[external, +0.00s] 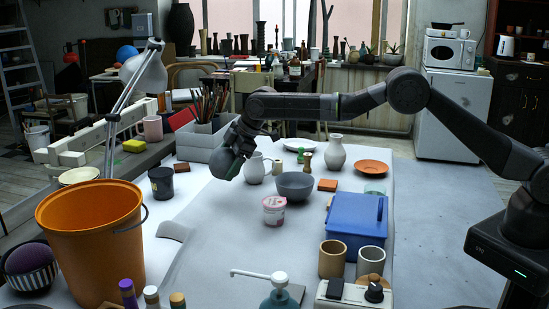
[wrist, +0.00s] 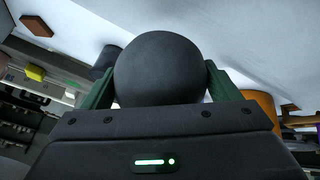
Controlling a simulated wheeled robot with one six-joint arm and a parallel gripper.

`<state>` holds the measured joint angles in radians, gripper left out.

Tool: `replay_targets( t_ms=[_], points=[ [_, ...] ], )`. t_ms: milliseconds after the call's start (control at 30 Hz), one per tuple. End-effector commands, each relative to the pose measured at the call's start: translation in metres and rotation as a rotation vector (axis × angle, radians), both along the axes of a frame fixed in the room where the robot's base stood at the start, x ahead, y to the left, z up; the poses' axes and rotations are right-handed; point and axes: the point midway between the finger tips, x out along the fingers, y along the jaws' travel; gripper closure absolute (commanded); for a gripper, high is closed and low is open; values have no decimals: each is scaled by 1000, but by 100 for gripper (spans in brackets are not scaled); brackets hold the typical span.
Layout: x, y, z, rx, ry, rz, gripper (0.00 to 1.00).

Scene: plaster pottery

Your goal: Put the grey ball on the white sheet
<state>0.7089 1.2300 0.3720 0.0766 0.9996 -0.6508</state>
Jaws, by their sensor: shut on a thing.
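The grey ball (wrist: 160,68) sits between the two green fingers of my gripper (wrist: 157,90) in the wrist view. In the external view the ball (external: 222,163) hangs under my gripper (external: 234,152), at the left part of the work table. My gripper is shut on it. The white sheet (external: 217,215) appears to be the pale cover spread over the table, with a curled edge at its left. It also shows as a pale surface behind the ball in the wrist view (wrist: 265,45). I cannot tell the ball's exact height above it.
A white jug (external: 255,168), a grey bowl (external: 295,186) and a pink-white tub (external: 274,210) stand right of the ball. A dark cup (external: 161,182) and an orange bucket (external: 92,240) are at left. A blue box (external: 356,222) is at right.

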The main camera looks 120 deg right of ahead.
Motion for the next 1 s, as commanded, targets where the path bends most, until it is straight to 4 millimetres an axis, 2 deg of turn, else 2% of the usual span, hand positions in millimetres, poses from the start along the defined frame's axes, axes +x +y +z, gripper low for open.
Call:
replay_targets(
  t_ms=[167,267,400,600,800,900,1000],
  points=[
    [33,44,4,-2,0,27,72],
    [56,80,4,-2,3,43,72],
    [86,138,4,-1,4,71,72],
    [122,226,5,-3,2,116,72],
    [142,298,6,-3,-1,153,72],
    [147,322,6,-5,-4,166,72],
    [150,336,6,-4,-6,173,72]
  ],
)
